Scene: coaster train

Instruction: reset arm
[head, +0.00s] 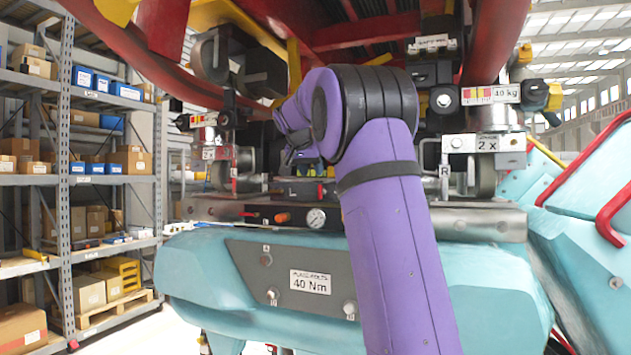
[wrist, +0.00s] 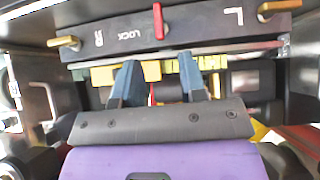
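My purple arm (head: 385,220) rises through the middle of the head view and bends at a black-banded joint toward the coaster train's underside. In the wrist view my gripper (wrist: 158,75) shows two blue-grey fingers standing apart, with a gap between them. I see nothing held in that gap. A dark panel marked R, LOCK and L (wrist: 125,35) lies just beyond the fingertips, with a red lever (wrist: 158,20) at its middle. Brass-coloured pins (wrist: 63,41) stick out toward its ends. Whether the fingers touch the panel is unclear.
A teal body with a "40 Nm" plate (head: 310,282) fills the lower middle. Wheel assemblies (head: 483,145) and red rails (head: 150,65) crowd around the arm. Shelves with boxes (head: 75,165) stand left. A teal car part with red bars (head: 590,215) is at right.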

